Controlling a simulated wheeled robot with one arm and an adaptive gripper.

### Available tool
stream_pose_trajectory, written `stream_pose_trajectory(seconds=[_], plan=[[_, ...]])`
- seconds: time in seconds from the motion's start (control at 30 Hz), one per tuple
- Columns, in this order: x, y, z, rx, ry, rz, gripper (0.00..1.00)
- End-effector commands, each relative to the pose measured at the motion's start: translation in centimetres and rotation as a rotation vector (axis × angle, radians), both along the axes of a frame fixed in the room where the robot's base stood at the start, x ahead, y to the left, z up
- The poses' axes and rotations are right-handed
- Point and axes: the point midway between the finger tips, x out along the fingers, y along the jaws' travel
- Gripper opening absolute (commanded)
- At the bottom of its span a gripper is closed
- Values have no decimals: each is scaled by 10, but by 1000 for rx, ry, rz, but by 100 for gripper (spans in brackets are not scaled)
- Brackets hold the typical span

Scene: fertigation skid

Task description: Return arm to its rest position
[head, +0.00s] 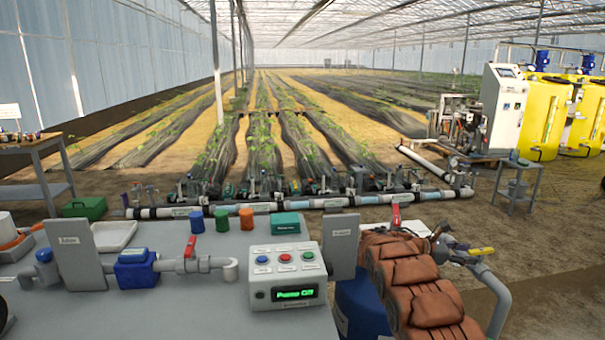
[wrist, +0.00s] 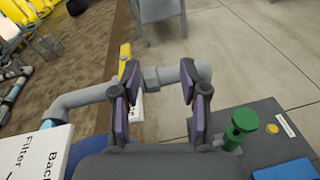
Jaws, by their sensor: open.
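My arm, in a brown padded cover, reaches forward at the lower right of the head view. My gripper (wrist: 158,78) is open in the wrist view, with its two dark fingers well apart and nothing held between them. A grey pipe (wrist: 90,97) runs behind the fingers and bends down at the right; I cannot tell whether they touch it. A yellow valve handle (wrist: 126,56) is just left of the left finger, and it also shows in the head view (head: 481,251). In the head view the gripper is mostly hidden behind the arm's cover.
The grey bench holds a control box (head: 287,275) reading "Pump Off", a red-handled valve (head: 193,246) and small coloured caps. A grey upright plate (head: 340,247) stands close left of my arm. A green knob (wrist: 240,127) is right of the fingers. Open floor lies right.

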Motion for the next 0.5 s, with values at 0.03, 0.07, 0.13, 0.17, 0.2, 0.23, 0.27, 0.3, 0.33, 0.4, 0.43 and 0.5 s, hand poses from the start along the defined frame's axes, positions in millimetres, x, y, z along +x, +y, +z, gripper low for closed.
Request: stream_pose_trajectory(seconds=[0.03, 0.07, 0.13, 0.17, 0.2, 0.23, 0.27, 0.3, 0.33, 0.4, 0.43, 0.5], plan=[[-8, 0, 5, 18, -15, -13, 44], [-13, 0, 7, 29, -23, -21, 44], [-24, 1, 13, 57, -52, -41, 44], [-29, 1, 15, 69, -61, -50, 44], [-36, 2, 16, 84, -73, -62, 44], [-41, 2, 18, 97, -81, -70, 44], [-46, 3, 20, 107, -93, -80, 44], [-53, 4, 23, 125, -109, -92, 44], [-58, 5, 25, 136, -119, -101, 44], [-71, 7, 27, 163, -142, -126, 44], [-77, 8, 29, 176, -153, -136, 44], [-91, 10, 32, 203, -177, -160, 44]])
